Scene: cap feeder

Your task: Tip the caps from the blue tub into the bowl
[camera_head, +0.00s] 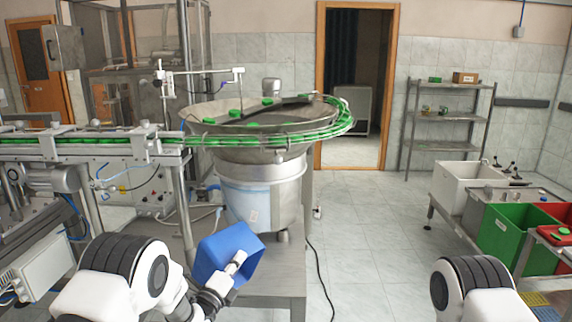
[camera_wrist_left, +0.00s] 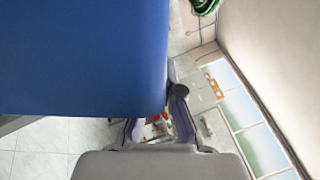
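The blue tub (camera_head: 212,254) is at the lower middle of the head view, tilted, in front of and below the bowl. It fills the upper left of the left wrist view (camera_wrist_left: 80,60). My left gripper (camera_head: 236,264) is shut on the tub's wall; its fingers also show in the wrist view. Whether caps are in the tub cannot be seen. The metal bowl (camera_head: 196,115) sits on a drum-shaped base, with several green caps (camera_head: 267,101) inside and a row of green along its outer rim track. My right gripper is out of view.
A steel stand (camera_head: 272,278) carries the feeder. A conveyor (camera_head: 90,147) with green caps runs left from it. At right are a white bin (camera_head: 460,186), a green bin (camera_head: 505,238) and a red bin (camera_head: 548,212). The middle floor is free except for a black cable (camera_head: 323,275).

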